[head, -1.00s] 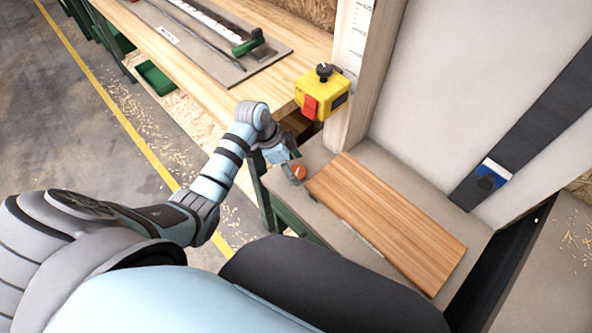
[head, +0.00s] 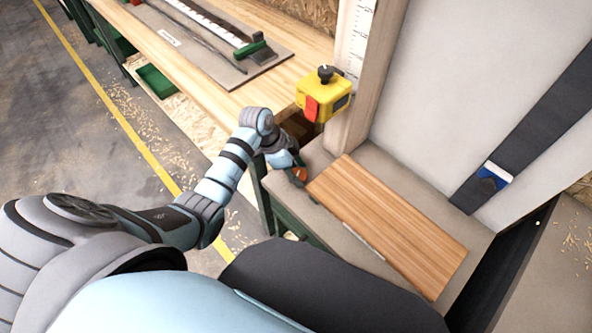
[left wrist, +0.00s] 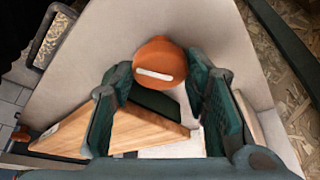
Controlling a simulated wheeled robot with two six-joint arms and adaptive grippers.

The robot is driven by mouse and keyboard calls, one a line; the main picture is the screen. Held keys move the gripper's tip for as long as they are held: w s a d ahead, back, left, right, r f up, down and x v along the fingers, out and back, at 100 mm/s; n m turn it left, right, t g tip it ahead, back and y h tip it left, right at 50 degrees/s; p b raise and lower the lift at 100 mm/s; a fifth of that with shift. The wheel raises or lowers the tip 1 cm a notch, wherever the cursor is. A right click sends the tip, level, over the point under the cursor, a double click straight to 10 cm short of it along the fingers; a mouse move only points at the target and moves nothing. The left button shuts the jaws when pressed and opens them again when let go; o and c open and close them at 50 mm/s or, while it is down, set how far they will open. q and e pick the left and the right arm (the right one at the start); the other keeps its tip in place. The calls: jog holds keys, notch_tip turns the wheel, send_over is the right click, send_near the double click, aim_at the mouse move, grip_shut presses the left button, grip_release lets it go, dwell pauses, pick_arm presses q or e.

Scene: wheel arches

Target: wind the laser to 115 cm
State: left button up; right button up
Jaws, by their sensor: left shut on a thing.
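My left gripper (head: 296,168) is shut on an orange round knob (head: 300,175) at the left end of the grey bench. In the left wrist view the orange knob (left wrist: 160,58) has a white line across its face and sits between the two fingertips (left wrist: 160,72). A pale scale strip (head: 358,42) runs up the wooden post. A yellow box (head: 322,94) with a red front and a black top knob is by the post. I cannot tell which part is the laser, and the scale marks are too small to read. My right gripper is not in view.
A striped wooden board (head: 390,222) lies on the grey bench (head: 335,225) right of the knob. A dark band with a blue and white piece (head: 494,175) crosses the pale panel. A wooden bench (head: 215,85) holds a grey board with a green-ended tool.

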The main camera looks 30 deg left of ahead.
pick_arm(q)
jog(key=shift+w+m+g, duration=0.1)
jog(key=shift+m+g, duration=0.3)
jog(key=shift+m, duration=0.8)
jog(key=m+g+b, duration=0.1)
jog(key=m, duration=0.1)
jog(key=shift+w+m+h, duration=0.1)
jog(key=shift+m+h, duration=0.2)
jog(key=shift+h, duration=0.1)
jog(key=m+g+b, duration=0.1)
jog(key=m+b, duration=0.1)
jog(key=m, duration=0.1)
jog(key=shift+f+m, duration=0.15)
jog(key=shift+m, duration=0.15)
jog(key=shift+w+m+g+y+b, duration=0.15)
jog(key=shift+m+g+b, duration=0.25)
jog(key=shift+m+b, duration=0.4)
jog(key=shift+s+m+g+y+b, duration=0.1)
jog(key=shift+m+g+y+b, duration=0.25)
jog(key=shift+m, duration=0.65)
jog(key=o, duration=1.2)
